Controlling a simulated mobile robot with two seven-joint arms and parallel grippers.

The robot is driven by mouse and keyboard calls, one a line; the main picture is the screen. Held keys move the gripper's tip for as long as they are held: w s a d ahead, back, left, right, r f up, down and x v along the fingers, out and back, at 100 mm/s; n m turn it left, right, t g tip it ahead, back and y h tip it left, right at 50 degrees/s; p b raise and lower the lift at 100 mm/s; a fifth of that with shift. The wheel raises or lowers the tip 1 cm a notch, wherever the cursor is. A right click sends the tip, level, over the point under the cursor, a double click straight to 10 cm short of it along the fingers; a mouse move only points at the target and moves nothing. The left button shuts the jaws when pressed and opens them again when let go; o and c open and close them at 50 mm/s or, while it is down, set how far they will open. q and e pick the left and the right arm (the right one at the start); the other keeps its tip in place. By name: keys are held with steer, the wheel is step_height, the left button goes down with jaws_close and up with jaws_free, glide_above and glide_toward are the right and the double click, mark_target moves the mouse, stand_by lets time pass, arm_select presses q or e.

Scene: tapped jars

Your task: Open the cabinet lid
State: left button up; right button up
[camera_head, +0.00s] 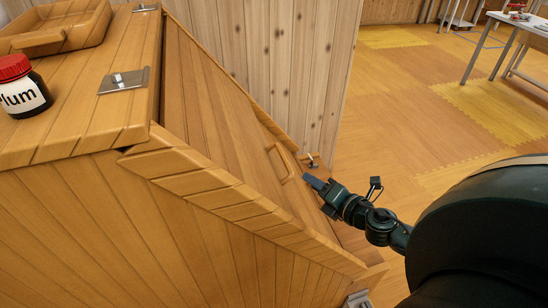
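The wooden cabinet (200,215) fills the left and middle of the head view. Its sloping plank lid (215,115) lies down between the raised side edges and looks closed. A wooden handle (281,163) sits near the lower end of the lid. My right gripper (314,182) comes in from the right, with its fingertips just right of the handle and seemingly apart from it. The fingers are seen nearly edge-on, so any gap between them cannot be made out. My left gripper is not in view.
A jar with a red cap, labelled "Plum" (22,95), stands on the cabinet's flat top, near a wooden tray (60,38). Metal hinges (123,81) join top and lid. A plank wall (275,60) rises behind. Open floor (420,120) lies right, with a table (520,25) beyond.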

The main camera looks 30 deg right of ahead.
mark_target(286, 162)
steer(key=p+x, duration=0.1)
steer(key=x, duration=1.1)
steer(key=shift+w, duration=0.2)
steer(key=shift+c, duration=0.5)
jaws_close()
